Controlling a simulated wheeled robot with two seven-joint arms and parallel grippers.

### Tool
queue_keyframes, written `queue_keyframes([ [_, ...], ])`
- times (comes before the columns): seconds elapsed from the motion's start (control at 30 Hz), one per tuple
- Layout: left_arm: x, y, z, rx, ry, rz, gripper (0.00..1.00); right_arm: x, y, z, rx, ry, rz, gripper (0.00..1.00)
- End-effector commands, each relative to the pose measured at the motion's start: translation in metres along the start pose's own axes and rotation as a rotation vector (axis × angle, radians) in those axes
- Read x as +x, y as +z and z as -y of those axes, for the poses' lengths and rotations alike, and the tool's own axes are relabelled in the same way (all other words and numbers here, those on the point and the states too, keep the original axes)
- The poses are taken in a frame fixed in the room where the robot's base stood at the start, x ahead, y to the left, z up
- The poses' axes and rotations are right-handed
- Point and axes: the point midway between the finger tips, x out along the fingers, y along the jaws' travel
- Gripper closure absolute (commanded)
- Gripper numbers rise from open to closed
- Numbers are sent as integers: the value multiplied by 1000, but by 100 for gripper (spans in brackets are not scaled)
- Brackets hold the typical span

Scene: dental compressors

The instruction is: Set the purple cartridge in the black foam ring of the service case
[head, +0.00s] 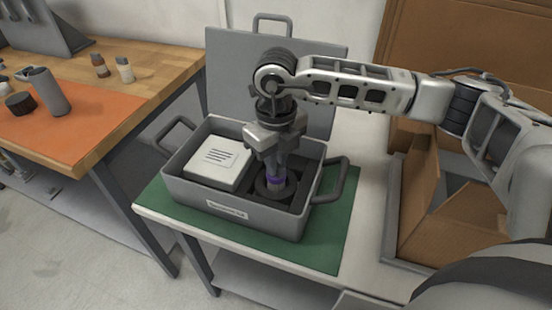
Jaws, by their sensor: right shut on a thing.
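The purple cartridge (276,181) is upright under my right gripper (274,166), which is shut on its upper part. The cartridge's lower end is at the black foam ring (264,194) in the right part of the open grey service case (190,194). The gripper points straight down into the case. I cannot tell whether the cartridge is fully seated, as the ring's inside is hidden. My left gripper is not in view.
A white box (217,162) fills the case's left part. The case stands on a green mat (334,232), its lid (226,80) raised behind. An open cardboard box (417,215) is at the right. A wooden bench (165,62) at the left holds an orange mat (92,117) and several small parts.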

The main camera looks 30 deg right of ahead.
Motion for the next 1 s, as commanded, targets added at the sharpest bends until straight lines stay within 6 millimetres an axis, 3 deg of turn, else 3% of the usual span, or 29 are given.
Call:
queue_keyframes([
  [0.27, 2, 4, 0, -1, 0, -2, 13, 7, 0, 0, 0, 0, 1, 100],
  [0.3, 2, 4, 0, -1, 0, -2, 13, 7, 0, 0, 0, 0, 1, 85],
  [0.33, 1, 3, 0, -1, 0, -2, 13, 6, 0, 0, 0, 0, 1, 79],
  [0.63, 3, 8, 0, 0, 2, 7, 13, 5, 0, 0, 0, 0, 0, 79],
  [1.0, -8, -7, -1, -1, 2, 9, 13, -25, 0, 0, 0, 1, 2, 79],
])
